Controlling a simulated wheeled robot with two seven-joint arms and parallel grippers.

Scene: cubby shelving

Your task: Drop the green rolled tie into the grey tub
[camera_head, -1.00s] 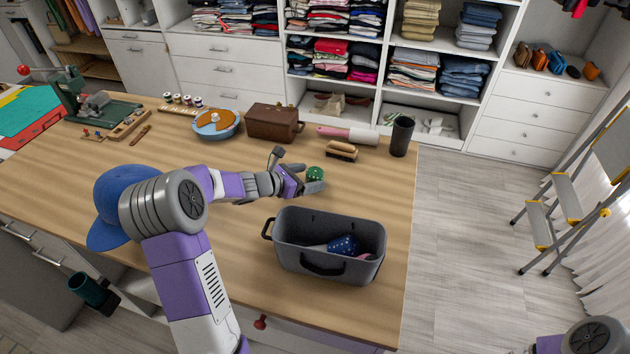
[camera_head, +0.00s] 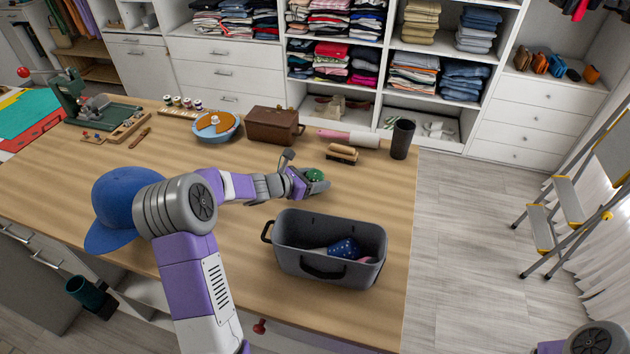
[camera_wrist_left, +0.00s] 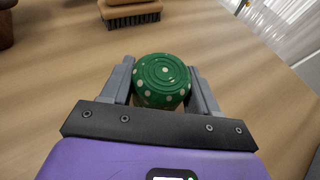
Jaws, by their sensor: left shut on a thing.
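The green rolled tie (camera_head: 315,175) with white dots is between the fingers of my left gripper (camera_head: 308,184), behind the grey tub. In the left wrist view the tie (camera_wrist_left: 162,80) sits between the two grey fingers of the left gripper (camera_wrist_left: 162,90), which is shut on it. The grey tub (camera_head: 325,268) stands on the table's front right part with its handles showing. Inside it lie a blue dotted roll (camera_head: 344,247) and something pinkish, partly hidden by the wall. My right gripper is out of view; only part of my right arm shows at the bottom right.
A brush (camera_head: 342,153), a lint roller (camera_head: 350,137), a dark cup (camera_head: 402,138) and a brown box (camera_head: 273,124) stand behind the gripper. A blue cap (camera_head: 112,205) lies by my left arm.

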